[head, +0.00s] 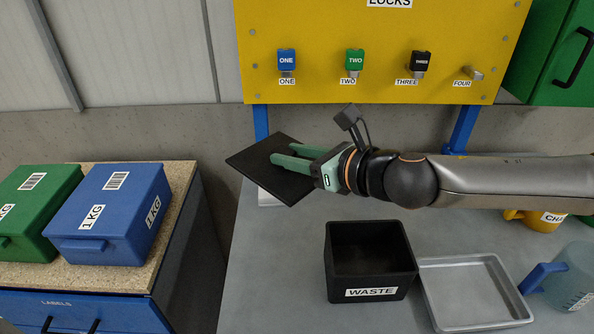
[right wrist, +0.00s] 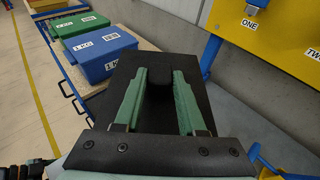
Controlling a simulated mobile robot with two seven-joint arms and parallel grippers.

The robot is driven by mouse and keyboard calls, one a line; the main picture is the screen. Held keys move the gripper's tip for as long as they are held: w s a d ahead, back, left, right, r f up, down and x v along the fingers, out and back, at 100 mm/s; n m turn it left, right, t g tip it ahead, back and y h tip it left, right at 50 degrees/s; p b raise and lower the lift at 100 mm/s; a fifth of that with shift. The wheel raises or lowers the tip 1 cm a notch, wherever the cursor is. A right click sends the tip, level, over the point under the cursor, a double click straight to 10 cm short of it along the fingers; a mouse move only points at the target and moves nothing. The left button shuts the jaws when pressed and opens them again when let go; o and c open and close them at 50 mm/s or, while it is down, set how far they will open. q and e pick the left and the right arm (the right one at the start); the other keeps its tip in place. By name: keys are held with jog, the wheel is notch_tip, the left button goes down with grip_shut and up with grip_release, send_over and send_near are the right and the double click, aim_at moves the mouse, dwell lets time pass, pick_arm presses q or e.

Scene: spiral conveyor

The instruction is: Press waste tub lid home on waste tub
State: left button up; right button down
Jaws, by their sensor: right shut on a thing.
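The waste tub (head: 368,260), a black square box labelled WASTE, stands upright on the grey bench with its top open. The waste tub lid (head: 248,160) is a flat black square plate, held in the air above the bench, left of the tub and behind it. My right gripper (head: 282,154) is shut on the lid, its green fingers lying over the top face. In the right wrist view the fingers (right wrist: 159,72) are on either side of a dark knob on the lid (right wrist: 158,122). My left gripper is not in view.
A grey tray (head: 430,290) sits right of the tub, with a blue-handled jug (head: 570,280) beyond it. A yellow lock panel (head: 320,25) rises behind the bench. Blue (head: 110,225) and green (head: 35,205) boxes stand on the left cabinet. The bench left of the tub is clear.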

jog(key=shift+d+r+n+g+y, duration=0.1)
jog(key=shift+r+n+g+y, duration=0.5)
jog(key=shift+r+n+g, duration=0.15)
jog(key=shift+s+d+n+g+y, duration=0.1)
jog(key=shift+d+n+g+y, duration=0.15)
jog(key=shift+n+g+y, duration=0.25)
jog(key=shift+s+d+n+g, duration=0.15)
jog(key=shift+d+n+g, duration=0.2)
jog(key=shift+n+g, duration=0.25)
jog(key=shift+s+d+f+n+g+y, duration=0.2)
jog(key=shift+d+f+n+g+y, duration=0.15)
jog(key=shift+d+g+y, duration=0.25)
jog(key=s+d+f+n+g, duration=0.2)
jog(key=d+f, duration=0.1)
jog(key=d, duration=0.4)
jog(key=s+d+f+n+g, duration=0.2)
jog(key=d+f+g, duration=0.1)
jog(key=d, duration=0.4)
jog(key=shift+s+d+f+n+g+y, duration=0.15)
jog(key=shift+d+f+n+g+y, duration=0.2)
jog(key=shift+f, duration=0.2)
